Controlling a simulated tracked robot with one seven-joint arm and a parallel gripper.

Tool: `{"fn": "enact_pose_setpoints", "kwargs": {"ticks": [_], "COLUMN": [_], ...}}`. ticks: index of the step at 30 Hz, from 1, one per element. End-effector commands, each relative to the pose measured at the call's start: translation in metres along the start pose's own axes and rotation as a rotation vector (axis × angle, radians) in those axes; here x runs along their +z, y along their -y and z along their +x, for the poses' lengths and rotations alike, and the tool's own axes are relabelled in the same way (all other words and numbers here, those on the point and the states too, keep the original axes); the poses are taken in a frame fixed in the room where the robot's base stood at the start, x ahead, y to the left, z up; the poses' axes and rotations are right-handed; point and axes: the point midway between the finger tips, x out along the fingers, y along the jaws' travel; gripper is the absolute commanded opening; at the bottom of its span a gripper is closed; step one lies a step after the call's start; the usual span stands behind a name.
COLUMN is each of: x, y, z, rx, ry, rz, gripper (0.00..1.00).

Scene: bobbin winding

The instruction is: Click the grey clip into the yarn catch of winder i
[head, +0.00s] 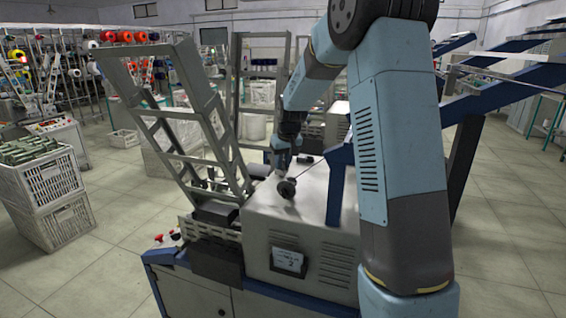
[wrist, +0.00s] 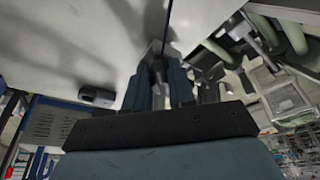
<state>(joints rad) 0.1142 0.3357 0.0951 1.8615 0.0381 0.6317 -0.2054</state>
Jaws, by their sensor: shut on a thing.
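My gripper (head: 283,152) points down over the top of a grey winder housing (head: 300,235) in the head view. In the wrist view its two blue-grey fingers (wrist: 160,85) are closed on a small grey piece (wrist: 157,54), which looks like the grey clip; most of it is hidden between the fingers. A black round knob-like part (head: 287,188) sits just below the gripper at the housing's upper edge. I cannot make out the yarn catch, nor whether the clip touches anything. A thin dark line runs up from the fingertips in the wrist view.
A tilted grey metal frame (head: 190,130) stands left of the housing. A blue beam (head: 336,185) rises close to its right. A dark rounded part (wrist: 97,97) shows left of the fingers in the wrist view. White crates (head: 45,190) stand at the left; floor lies clear between.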

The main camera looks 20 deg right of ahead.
Motion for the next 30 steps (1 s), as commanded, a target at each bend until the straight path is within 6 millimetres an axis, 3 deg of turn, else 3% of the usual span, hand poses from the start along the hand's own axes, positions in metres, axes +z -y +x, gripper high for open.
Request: {"fn": "enact_pose_setpoints", "kwargs": {"ticks": [1, 9, 30], "x": [0.007, 0.009, 0.012], "y": [0.001, 0.0, -0.001], "z": [0.007, 0.013, 0.018], "rx": [-0.003, -0.004, -0.003], "ry": [0.019, 0.023, 0.025], "rz": [0.001, 0.001, 0.001], "gripper": [0.0, 0.0, 0.0]}}
